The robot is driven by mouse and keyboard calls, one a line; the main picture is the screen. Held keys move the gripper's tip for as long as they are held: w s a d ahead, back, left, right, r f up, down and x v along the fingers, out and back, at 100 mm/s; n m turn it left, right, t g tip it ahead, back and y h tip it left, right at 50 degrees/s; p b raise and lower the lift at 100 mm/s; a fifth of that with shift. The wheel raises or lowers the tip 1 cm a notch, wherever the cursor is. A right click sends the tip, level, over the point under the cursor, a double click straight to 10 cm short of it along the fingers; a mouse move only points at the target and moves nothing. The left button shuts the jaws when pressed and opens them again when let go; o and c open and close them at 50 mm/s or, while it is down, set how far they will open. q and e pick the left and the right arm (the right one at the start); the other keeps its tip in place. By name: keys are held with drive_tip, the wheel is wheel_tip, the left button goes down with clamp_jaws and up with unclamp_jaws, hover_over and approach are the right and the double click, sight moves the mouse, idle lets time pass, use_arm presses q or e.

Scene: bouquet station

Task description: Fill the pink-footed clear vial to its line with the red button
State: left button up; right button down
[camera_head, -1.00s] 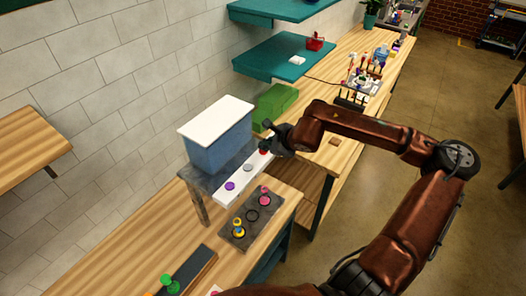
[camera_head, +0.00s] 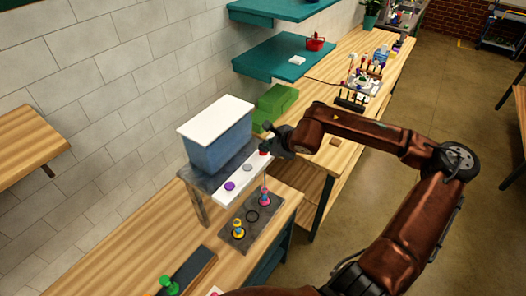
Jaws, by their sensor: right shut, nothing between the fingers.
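The pink-footed vial (camera_head: 265,199) stands upright at the back right of a dark plate (camera_head: 234,242), below the dispenser's white button bar (camera_head: 238,187). A thin reddish line shows between the bar and the vial, like a falling stream. The vial's fill line and level are too small to tell. The red button (camera_head: 264,153) is at the bar's right end. My right gripper (camera_head: 267,146) is shut and empty, with its tips at the red button and partly covering it. My left gripper is not in view.
A blue tank with a white lid (camera_head: 217,140) stands behind the bar. Purple (camera_head: 230,186) and grey (camera_head: 248,168) buttons sit left of the red one. A yellow-footed vial (camera_head: 238,229) shares the plate. Green blocks (camera_head: 275,102) lie behind my gripper.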

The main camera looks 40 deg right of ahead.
sight(264, 153)
drive_tip(key=shift+f, duration=0.15)
idle(0.4)
drive_tip(key=shift+r+p, duration=0.5)
drive_tip(key=shift+r, duration=0.55)
drive_tip(key=shift+r, duration=0.1)
drive_tip(key=shift+r+p, duration=1.35)
drive_tip(key=shift+r, duration=1.05)
